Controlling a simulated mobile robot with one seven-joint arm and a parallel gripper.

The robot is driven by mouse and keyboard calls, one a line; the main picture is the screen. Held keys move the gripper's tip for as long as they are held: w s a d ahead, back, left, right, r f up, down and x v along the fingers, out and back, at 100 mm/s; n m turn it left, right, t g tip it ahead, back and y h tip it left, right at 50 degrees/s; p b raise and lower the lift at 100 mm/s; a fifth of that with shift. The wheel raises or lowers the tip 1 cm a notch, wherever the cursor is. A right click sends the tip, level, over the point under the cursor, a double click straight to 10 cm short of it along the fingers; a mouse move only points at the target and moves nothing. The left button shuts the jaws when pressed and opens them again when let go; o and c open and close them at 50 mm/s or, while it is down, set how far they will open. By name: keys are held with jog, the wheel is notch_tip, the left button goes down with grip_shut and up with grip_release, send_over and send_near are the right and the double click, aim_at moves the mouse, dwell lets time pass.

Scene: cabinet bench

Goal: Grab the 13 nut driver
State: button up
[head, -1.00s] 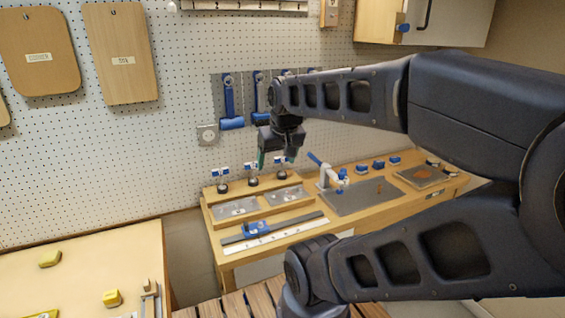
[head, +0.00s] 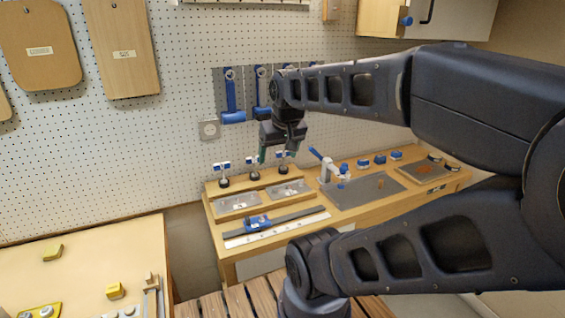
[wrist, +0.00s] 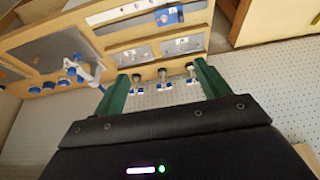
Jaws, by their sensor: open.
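Three small nut drivers with blue and white tops stand upright in a row at the back of the wooden bench, the left one (head: 223,176), the middle one (head: 252,171) and the right one (head: 283,168). Their size marks are too small to read, so I cannot tell which is the 13. My gripper (head: 277,157) is open and empty, pointing down above the row near the middle and right drivers. In the wrist view all three drivers, including the middle one (wrist: 163,76), appear between the green fingers (wrist: 160,85), with nothing gripped.
In front of the drivers are two metal trays (head: 237,204), a blue caliper (head: 258,223) and a white ruler (head: 262,236). A toggle clamp (head: 327,168) stands to the right on a grey plate (head: 350,201). The pegboard wall (head: 180,150) rises close behind.

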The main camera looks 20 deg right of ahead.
jog(key=shift+o, duration=0.3)
jog(key=o, duration=0.3)
